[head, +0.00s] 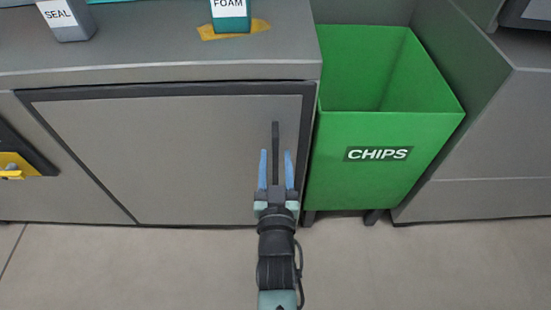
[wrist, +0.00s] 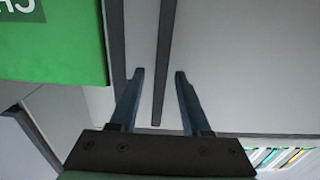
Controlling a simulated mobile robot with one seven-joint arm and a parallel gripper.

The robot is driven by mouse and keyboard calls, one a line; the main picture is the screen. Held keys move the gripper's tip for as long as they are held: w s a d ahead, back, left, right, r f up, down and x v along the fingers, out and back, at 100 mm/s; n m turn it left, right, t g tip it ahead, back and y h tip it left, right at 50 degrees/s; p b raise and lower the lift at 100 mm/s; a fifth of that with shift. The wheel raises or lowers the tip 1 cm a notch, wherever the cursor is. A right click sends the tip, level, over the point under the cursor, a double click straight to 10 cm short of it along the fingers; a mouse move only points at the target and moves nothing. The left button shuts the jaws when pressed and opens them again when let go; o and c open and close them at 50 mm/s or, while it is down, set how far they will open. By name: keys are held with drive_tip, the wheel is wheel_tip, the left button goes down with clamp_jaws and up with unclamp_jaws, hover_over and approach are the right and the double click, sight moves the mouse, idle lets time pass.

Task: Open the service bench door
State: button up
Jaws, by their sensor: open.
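The service bench door (head: 165,160) is a flat grey panel with a dark frame line, and it looks closed. Its handle (head: 275,135) is a dark vertical bar near the door's right edge. My gripper (head: 276,153) is open in front of the handle, with one blue finger on each side of it. In the wrist view the handle (wrist: 163,50) runs between the two open fingertips (wrist: 159,72), with a gap on both sides. I cannot tell how deep the bar sits between the fingers. The lower part of the handle is hidden by my gripper in the head view.
A green CHIPS bin (head: 380,160) stands close to the right of the door. A SEAL container (head: 65,18) and a FOAM container (head: 230,12) stand on the bench top (head: 150,45). A yellow-and-black fitting (head: 18,165) is at the far left. The floor (head: 150,265) in front is clear.

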drive_tip(key=shift+w, duration=0.5)
clamp_jaws()
idle(1.2)
